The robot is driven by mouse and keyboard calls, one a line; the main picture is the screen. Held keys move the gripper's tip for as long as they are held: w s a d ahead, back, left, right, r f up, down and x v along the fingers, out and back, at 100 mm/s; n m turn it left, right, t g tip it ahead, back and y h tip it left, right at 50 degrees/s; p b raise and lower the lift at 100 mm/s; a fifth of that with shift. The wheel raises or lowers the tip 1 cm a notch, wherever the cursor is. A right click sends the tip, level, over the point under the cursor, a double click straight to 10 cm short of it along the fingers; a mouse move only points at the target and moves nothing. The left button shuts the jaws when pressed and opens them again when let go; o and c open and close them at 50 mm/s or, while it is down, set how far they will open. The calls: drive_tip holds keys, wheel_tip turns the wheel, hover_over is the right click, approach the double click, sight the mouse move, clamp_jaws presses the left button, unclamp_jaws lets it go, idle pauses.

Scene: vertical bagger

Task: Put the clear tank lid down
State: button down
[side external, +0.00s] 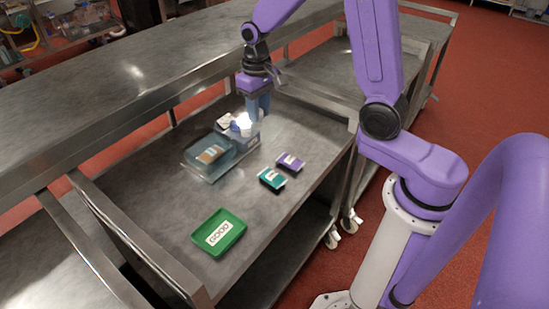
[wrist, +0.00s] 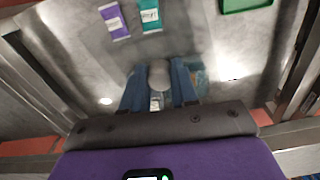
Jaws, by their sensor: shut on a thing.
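My gripper (side external: 260,112) points down over the back of the steel table. In the wrist view its two blue fingers (wrist: 159,84) are closed around a pale rounded knob (wrist: 158,76), which appears to be that of the clear tank lid. The lid's clear sheet is hard to make out against the grey steel. The clear bluish tank (side external: 208,152) stands just left of my gripper in the side view, with a brown, labelled item inside. White shapes and glare beside the fingers hide the lid's edges, so I cannot tell whether it touches anything.
A teal pack (side external: 271,179) and a purple pack (side external: 290,163) lie on the table right of the tank. A green tray (side external: 219,232) labelled GOOD sits nearer the front. Raised steel rails (side external: 130,235) edge the table. Bare steel lies between tank and green tray.

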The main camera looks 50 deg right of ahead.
sight(274, 125)
drive_tip(key=shift+s+n, duration=0.3)
drive_tip(key=shift+s+f, duration=0.2)
drive_tip(key=shift+s, duration=0.1)
drive_tip(key=s+f, duration=0.1)
drive_tip(key=f, duration=0.1)
drive_tip(key=s+f, duration=0.2)
drive_tip(key=shift+s+d+f, duration=0.15)
drive_tip(key=shift+s, duration=0.05)
drive_tip(key=s+d+f+m, duration=0.1)
drive_tip(key=d+f, duration=0.1)
drive_tip(key=d, duration=0.6)
drive_tip(key=s+d+f+m, duration=0.1)
drive_tip(key=d+f+m, duration=0.1)
drive_tip(key=d, duration=0.6)
drive_tip(key=w+d+f, duration=0.2)
drive_tip(key=w+f, duration=0.1)
drive_tip(key=w, duration=0.1)
drive_tip(key=w+d+f, duration=0.1)
drive_tip(key=w+f, duration=0.1)
drive_tip(key=w, duration=0.2)
drive_tip(key=w+d+f, duration=0.2)
drive_tip(key=w+f, duration=0.1)
drive_tip(key=shift+w+d+f, duration=0.3)
drive_tip(key=shift+w+d, duration=0.05)
drive_tip(key=shift+w, duration=0.05)
drive_tip(key=shift+w+d+f, duration=0.25)
drive_tip(key=shift+w+f, duration=0.25)
drive_tip(key=shift+f, duration=0.1)
drive_tip(key=shift+w+f, duration=0.1)
drive_tip(key=shift+f, duration=1.55)
